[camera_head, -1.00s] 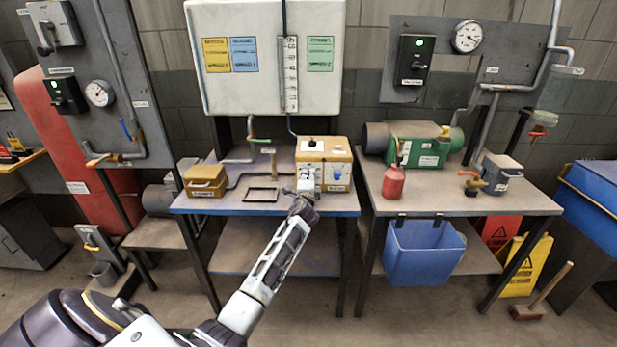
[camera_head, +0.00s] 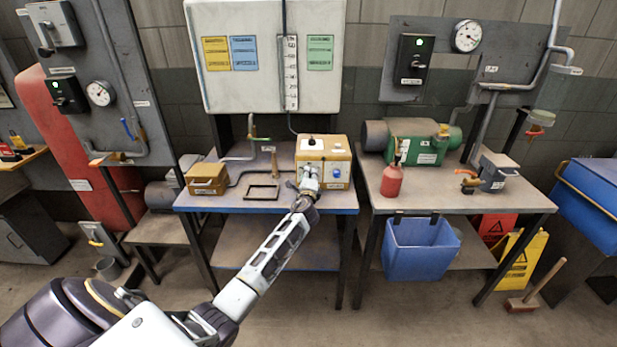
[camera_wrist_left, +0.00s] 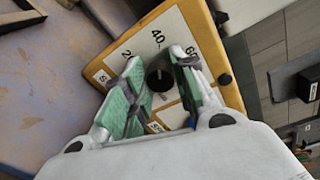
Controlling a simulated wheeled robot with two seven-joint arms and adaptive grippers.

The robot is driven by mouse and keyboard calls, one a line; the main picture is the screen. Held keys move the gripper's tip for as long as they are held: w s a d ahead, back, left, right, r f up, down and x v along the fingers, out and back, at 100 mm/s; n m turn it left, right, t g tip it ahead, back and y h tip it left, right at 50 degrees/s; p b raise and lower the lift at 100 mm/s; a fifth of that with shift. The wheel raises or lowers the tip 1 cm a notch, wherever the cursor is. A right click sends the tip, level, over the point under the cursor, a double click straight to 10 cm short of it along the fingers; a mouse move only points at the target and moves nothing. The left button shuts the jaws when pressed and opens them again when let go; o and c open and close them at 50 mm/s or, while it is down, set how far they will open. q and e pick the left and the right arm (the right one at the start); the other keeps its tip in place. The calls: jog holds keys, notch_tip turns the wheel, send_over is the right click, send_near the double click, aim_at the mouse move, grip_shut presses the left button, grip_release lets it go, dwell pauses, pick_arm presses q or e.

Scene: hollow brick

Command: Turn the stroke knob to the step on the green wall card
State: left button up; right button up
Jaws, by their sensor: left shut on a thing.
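The yellow-tan box (camera_head: 338,150) stands at the right of the middle bench. My left gripper (camera_head: 309,180) is at its front face. In the left wrist view my gripper (camera_wrist_left: 160,88) has its two green-padded fingers shut around the dark round stroke knob (camera_wrist_left: 158,76). The knob's pointer cannot be made out. The green card (camera_head: 320,52) is on the white wall panel; its text is too small to read. My right gripper is out of view.
The bench (camera_head: 228,201) also holds a small brown case (camera_head: 207,179) and a black frame (camera_head: 262,192). A blue knob (camera_head: 336,173) is just right of my gripper. A red bottle (camera_head: 391,181) and green pump (camera_head: 415,141) stand on the right bench.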

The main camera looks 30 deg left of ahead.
pick_arm(q)
jog(key=shift+f, duration=0.15)
jog(key=o, duration=0.9)
jog(key=shift+d, duration=0.1)
jog(key=shift+o, duration=0.7)
jog(key=v, duration=1.2)
